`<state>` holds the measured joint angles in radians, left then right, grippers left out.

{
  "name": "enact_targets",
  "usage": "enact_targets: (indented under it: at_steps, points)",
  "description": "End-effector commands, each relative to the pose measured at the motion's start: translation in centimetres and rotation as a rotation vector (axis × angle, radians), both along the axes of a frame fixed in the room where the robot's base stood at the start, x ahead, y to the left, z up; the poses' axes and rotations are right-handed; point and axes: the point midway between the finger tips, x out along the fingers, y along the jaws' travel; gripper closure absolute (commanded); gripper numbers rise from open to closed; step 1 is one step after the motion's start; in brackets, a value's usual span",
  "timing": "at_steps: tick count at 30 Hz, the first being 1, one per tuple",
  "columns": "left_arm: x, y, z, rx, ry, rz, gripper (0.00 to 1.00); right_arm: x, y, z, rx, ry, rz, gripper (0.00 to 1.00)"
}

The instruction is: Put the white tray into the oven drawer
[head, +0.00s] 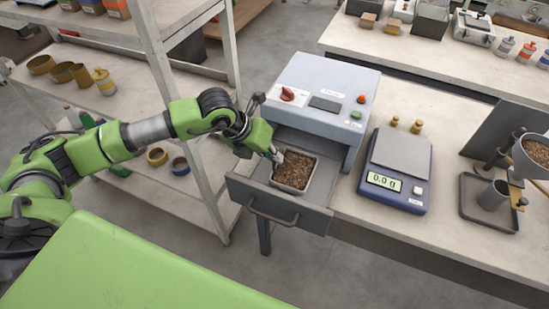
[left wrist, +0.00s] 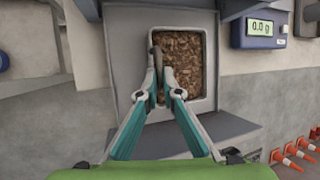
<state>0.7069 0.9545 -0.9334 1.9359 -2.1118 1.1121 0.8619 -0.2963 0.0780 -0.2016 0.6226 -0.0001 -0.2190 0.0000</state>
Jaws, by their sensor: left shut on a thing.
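The white tray (head: 313,172) is filled with brown pellets or chips and sits inside the pulled-out oven drawer (head: 275,207). In the left wrist view the tray (left wrist: 209,70) lies within the grey drawer (left wrist: 122,60). My left gripper (head: 278,156) reaches in from the left over the drawer's side. Its fingers (left wrist: 161,76) are shut on the tray at its left rim; the exact contact is partly hidden by the fingertips. The oven (head: 322,85) is a grey box with a red knob, standing behind the drawer. My right gripper is not in view.
A blue scale (head: 400,165) reading 0.0 g stands right of the oven on the bench. A shelf rack (head: 185,120) with several tan rings and bottles stands left, its post close to my left arm. A pellet funnel (head: 535,155) is at the far right.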

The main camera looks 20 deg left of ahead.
Motion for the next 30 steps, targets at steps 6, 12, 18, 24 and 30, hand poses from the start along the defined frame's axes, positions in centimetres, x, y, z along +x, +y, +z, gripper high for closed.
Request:
enact_targets:
  at_steps: [6,12,18,24,30]
  points:
    - [0.0,0.0,-2.1,-0.001,-0.001,0.001,1.0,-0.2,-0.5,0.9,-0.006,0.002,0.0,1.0]
    - [0.0,0.0,-2.2,0.0,0.0,0.0,0.89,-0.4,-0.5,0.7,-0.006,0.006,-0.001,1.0]
    - [0.0,0.0,-2.2,0.0,0.0,0.0,0.77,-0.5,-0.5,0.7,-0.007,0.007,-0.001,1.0]
    - [0.0,0.1,-2.1,0.0,0.0,0.0,0.77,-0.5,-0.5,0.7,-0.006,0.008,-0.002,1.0]
    - [-0.8,0.8,-0.4,0.001,-0.003,0.001,0.77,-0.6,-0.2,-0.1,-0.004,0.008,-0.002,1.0]
